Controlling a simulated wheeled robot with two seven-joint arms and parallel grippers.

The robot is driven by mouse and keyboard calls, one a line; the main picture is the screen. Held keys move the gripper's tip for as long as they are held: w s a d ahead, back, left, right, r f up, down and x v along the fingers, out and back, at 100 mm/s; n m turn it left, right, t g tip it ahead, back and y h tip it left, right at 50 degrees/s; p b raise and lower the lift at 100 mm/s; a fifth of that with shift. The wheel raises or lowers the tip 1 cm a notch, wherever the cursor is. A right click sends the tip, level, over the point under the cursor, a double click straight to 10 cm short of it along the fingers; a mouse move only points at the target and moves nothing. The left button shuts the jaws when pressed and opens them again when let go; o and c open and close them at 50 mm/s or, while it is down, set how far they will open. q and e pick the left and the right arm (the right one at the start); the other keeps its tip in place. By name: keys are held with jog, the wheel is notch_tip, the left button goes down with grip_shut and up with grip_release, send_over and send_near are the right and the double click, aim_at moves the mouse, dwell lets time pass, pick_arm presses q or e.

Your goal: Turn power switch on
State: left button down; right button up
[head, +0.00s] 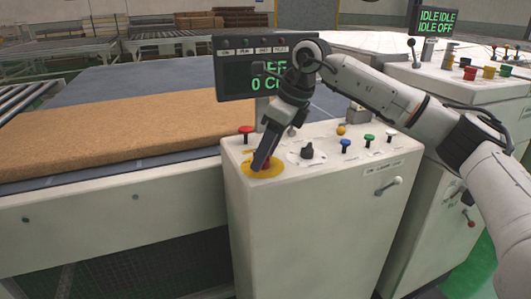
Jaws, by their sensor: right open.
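The white control cabinet (310,215) stands in the middle, with a row of controls on its sloped top. My right gripper (264,161) points down over a round yellow plate (276,169) at the panel's left end. It is open and hides most of what sits on that plate; I cannot tell whether it touches it. A black rotary knob (307,149) on a white disc is just to its right. The display (232,72) above shows green text, partly hidden by my arm, that seems to read OFF and 0. My left gripper is out of view.
A red button (246,130) is close behind the gripper. Blue (346,143), green (369,138) and yellow (341,130) knobs lie to the right. A brown mattress slab (120,125) lies on the conveyor at left. A second cabinet (480,80) with a display reading IDLE OFF (437,22) is at right.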

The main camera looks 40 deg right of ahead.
jog(key=shift+c, duration=0.4)
jog(key=c, duration=0.9)
jog(key=shift+c, duration=0.2)
